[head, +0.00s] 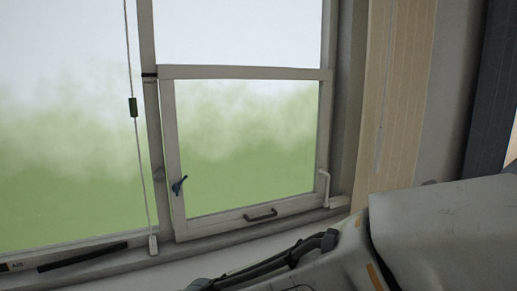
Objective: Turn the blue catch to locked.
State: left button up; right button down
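The blue catch (179,185) is a small handle on the left side of the lower window sash (172,140), near its bottom corner. It sits tilted, with one end pointing up and to the right. I cannot tell from this whether it is locked. The sash looks closed or nearly closed against its frame. Neither of my grippers shows in the head view, and nothing touches the catch.
A dark pull handle (261,215) is on the sash's bottom rail, and a white lever (324,186) is at its right. A cord with a green toggle (133,107) hangs left of the catch. A large grey body with black cables fills the lower right. Curtains (398,95) hang at right.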

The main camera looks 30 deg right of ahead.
aim_at(176, 188)
jog(key=z, duration=0.05)
jog(key=k, duration=1.05)
jog(key=u, duration=0.85)
jog(key=i, duration=1.55)
jog(key=z, duration=0.95)
